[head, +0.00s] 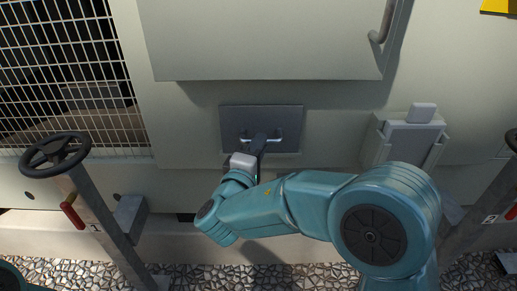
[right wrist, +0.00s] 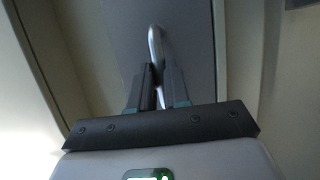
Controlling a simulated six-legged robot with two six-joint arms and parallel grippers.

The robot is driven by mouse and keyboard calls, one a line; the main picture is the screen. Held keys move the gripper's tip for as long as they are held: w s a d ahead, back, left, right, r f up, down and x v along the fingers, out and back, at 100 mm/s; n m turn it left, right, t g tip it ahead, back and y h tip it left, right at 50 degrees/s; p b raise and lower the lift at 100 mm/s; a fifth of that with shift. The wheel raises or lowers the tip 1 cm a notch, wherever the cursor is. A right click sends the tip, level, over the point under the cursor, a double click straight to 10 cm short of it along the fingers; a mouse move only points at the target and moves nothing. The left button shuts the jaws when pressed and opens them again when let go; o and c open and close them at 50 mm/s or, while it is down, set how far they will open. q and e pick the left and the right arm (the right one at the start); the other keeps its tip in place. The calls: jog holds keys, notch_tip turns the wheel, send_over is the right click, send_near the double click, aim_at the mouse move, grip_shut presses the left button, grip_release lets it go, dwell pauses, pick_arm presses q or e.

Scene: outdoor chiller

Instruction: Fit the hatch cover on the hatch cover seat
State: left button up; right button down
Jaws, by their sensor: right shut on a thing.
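The hatch cover (head: 237,116) is a dark grey rectangular plate with a bright metal bar handle (head: 274,136). It is upright against the pale chiller wall, below a protruding panel. My right gripper (head: 261,139) is shut on the handle, in front of the plate's lower middle. In the right wrist view the fingers (right wrist: 158,88) close around the bent metal handle (right wrist: 155,45), with the grey cover (right wrist: 192,40) behind. The hatch cover seat cannot be made out; the cover may hide it. I cannot tell whether the plate touches the wall. My left gripper is out of view.
A protruding pale panel (head: 265,40) overhangs above the cover. A black handwheel (head: 55,152) on a post with a red handle (head: 72,210) stands left, below a mesh grille (head: 70,60). A grey bracketed holder (head: 408,142) is on the wall at right. Gravel lies below.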

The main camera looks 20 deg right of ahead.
jog(key=shift+w+d, duration=0.15)
jog(key=shift+w, duration=0.15)
jog(key=c, duration=0.5)
grip_release()
jog(key=shift+c, duration=0.2)
jog(key=b+v, duration=0.3)
jog(key=v, duration=0.4)
jog(key=shift+s, duration=0.1)
